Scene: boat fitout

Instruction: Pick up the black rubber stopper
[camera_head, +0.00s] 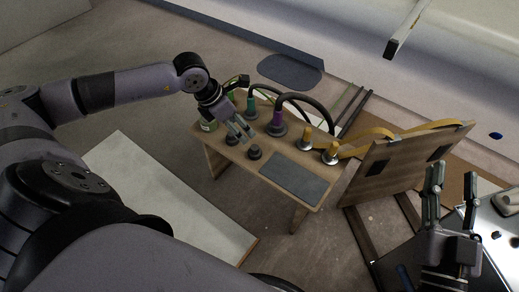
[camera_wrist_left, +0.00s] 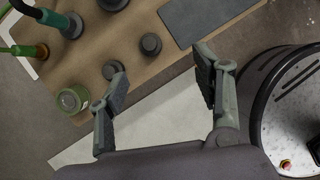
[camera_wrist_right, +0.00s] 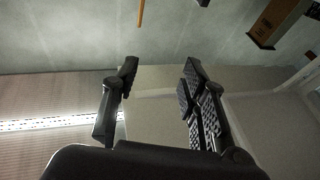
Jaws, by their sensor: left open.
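Small round black stoppers stand on a wooden bench (camera_head: 222,158). One stopper (camera_head: 254,154) is near the bench's front edge, beside a grey pad; it seems to be the stopper (camera_wrist_left: 151,43) in the left wrist view. A second stopper (camera_head: 232,140) is to its left and also shows in the left wrist view (camera_wrist_left: 112,69). My left gripper (camera_head: 241,138) is open and empty above the bench, fingers pointing down towards these stoppers. In the left wrist view the first stopper lies just beyond the gap between the fingertips (camera_wrist_left: 163,66). My right gripper (camera_head: 453,188) is open and empty, far right.
The bench also bears a green can (camera_head: 208,124), green-handled (camera_head: 251,107) and purple-handled (camera_head: 277,122) pieces with black hoses, yellow-strapped fittings (camera_head: 306,142) and the grey pad (camera_head: 293,176). A wooden panel (camera_head: 405,165) stands right. A white board (camera_head: 150,190) lies on the floor.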

